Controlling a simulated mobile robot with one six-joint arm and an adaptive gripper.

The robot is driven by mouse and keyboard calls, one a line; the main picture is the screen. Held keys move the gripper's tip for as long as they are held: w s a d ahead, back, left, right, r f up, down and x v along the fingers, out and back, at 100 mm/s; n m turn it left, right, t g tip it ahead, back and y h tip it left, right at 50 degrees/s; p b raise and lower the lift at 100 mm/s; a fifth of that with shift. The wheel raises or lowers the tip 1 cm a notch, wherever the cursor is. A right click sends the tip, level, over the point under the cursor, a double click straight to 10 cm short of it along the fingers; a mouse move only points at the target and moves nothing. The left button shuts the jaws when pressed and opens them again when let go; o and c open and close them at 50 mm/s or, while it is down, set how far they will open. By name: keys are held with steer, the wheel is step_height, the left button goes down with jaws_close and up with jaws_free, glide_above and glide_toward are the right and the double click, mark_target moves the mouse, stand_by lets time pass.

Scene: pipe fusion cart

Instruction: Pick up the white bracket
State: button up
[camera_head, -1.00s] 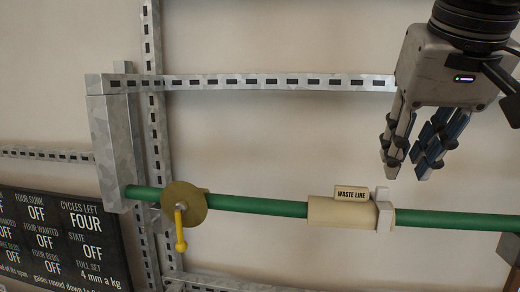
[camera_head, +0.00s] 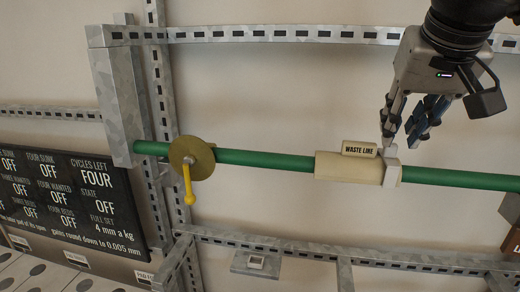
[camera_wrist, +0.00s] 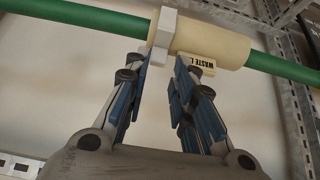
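The white bracket (camera_head: 391,167) is a small pale block set around the green pipe (camera_head: 265,159), at the right end of the cream sleeve (camera_head: 348,168). In the wrist view the bracket (camera_wrist: 162,30) has its near end between the lines of my fingertips, closer to the left finger. My gripper (camera_head: 402,138) is above the bracket in the head view, fingers pointing down. It also shows in the wrist view (camera_wrist: 160,68), with a clear gap between its fingers and nothing held. I cannot tell whether a fingertip touches the bracket.
A "WASTE LINE" tag (camera_head: 359,149) stands on the sleeve beside the bracket. A brass disc with a yellow handle (camera_head: 188,185) is on the pipe to the left. Slotted metal rails (camera_head: 270,34) run above and below. A dark status board (camera_head: 70,195) is at left.

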mark_target(390, 159)
steer(key=x, duration=0.5)
steer(key=shift+w+d, duration=0.15)
steer(key=c, duration=0.5)
